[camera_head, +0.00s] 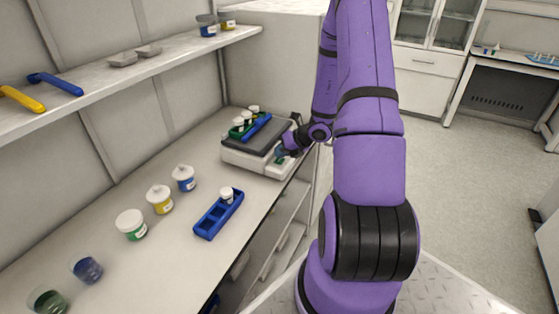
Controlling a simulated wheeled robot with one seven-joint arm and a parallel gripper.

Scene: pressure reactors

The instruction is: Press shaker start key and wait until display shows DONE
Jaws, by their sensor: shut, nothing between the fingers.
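The shaker (246,160) is a light grey box with a dark top plate, at the far end of the bench. My gripper (283,156) is at the shaker's right front, at the panel side. It is shut and holds nothing. I cannot tell whether it touches a key. The start key is hidden or too small to make out. A small greenish patch shows by the fingertips, but no display text is readable.
A blue rack (219,214) with one white-capped vial stands on the bench. Jars with white lids (131,224) and open cups (87,269) stand to its left. A shelf (130,69) above holds spoons and small items. My arm fills the middle; open floor lies right.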

